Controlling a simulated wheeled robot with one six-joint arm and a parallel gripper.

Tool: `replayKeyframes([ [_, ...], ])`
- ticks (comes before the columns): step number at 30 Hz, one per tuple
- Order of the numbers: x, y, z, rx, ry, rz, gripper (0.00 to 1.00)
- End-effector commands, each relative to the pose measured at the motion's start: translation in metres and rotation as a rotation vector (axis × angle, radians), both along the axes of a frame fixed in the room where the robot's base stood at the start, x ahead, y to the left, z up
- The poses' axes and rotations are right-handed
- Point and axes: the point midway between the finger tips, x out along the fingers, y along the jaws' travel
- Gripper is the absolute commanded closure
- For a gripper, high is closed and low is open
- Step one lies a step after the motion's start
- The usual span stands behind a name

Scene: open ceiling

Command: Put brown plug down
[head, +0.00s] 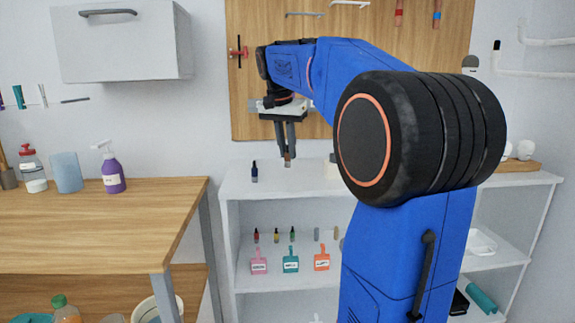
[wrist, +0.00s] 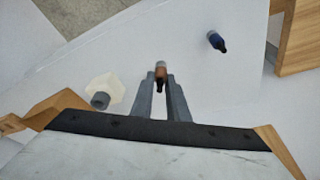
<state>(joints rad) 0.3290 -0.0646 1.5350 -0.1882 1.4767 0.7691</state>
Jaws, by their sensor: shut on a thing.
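The brown plug (head: 287,160) is a small brown piece at the tips of my gripper (head: 286,150), over the top of the white shelf unit (head: 310,182). In the wrist view the brown plug (wrist: 161,70) sits between the two grey fingertips of my gripper (wrist: 161,80), dark end towards the camera. My gripper is shut on it and points down. I cannot tell whether the plug touches the shelf top.
A small dark blue bottle (head: 254,172) stands on the shelf top left of the plug; it also shows in the wrist view (wrist: 217,41). A pale block with a grey knob (wrist: 101,97) is nearby. A wooden table (head: 90,220) stands at the left.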

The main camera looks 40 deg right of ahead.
Motion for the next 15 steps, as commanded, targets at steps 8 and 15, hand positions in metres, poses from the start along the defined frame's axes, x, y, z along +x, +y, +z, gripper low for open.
replayKeyframes([
  [8,-0.001,0.000,-0.024,0.000,0.001,0.000,1.00],
  [15,0.000,0.000,-0.044,0.000,-0.002,-0.001,1.00],
])
